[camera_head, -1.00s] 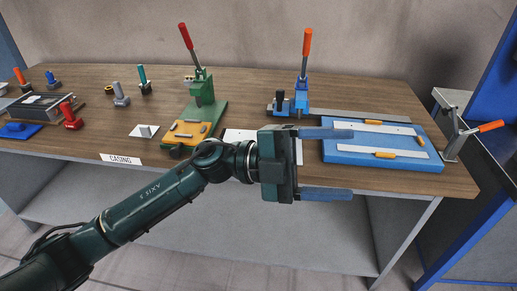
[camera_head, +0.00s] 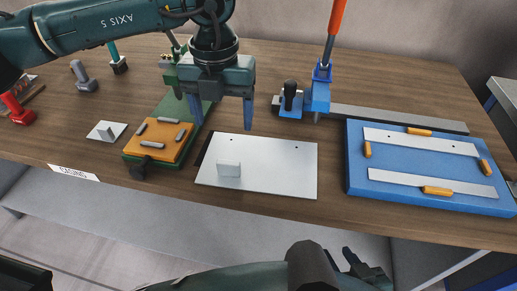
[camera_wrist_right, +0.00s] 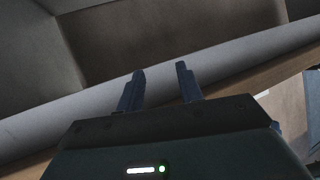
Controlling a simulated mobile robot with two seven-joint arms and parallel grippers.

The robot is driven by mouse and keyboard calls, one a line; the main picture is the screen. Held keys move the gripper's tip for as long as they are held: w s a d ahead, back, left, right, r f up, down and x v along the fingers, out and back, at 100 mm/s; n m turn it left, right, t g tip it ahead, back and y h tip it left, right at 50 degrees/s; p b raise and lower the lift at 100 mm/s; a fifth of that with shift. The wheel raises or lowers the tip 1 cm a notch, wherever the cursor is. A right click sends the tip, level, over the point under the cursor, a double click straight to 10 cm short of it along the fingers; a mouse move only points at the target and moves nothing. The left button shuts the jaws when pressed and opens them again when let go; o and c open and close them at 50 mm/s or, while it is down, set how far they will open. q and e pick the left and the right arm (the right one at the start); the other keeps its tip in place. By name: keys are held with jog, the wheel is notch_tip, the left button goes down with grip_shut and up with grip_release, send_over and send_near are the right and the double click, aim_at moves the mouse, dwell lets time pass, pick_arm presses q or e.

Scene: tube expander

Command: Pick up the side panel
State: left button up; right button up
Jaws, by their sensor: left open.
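A flat light-grey panel (camera_head: 275,168), which looks like the side panel, lies on the wooden table near its front edge. A small upright block (camera_head: 229,169) stands on its front left part. My left gripper (camera_head: 222,118) points down above the panel's back left corner, fingers apart and empty. Its height above the panel is hard to judge. My right gripper (camera_wrist_right: 160,68) is open and empty in the right wrist view, with the table edge and a grey shelf behind it. Part of my right arm shows at the bottom of the head view.
A green press with an orange block (camera_head: 160,141) stands left of the panel. A blue press (camera_head: 317,90) stands behind it. A blue fixture (camera_head: 430,186) with grey strips and orange clamps lies to the right. A small plate with a block (camera_head: 106,131) lies at the left.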

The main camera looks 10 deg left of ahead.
pick_arm(q)
send_over(228, 162)
notch_tip(228, 162, down, 6)
jog(key=shift+f+p, duration=0.65)
jog(key=shift+f, duration=2.55)
jog(key=shift+r, duration=0.1)
jog(key=c, duration=1.3)
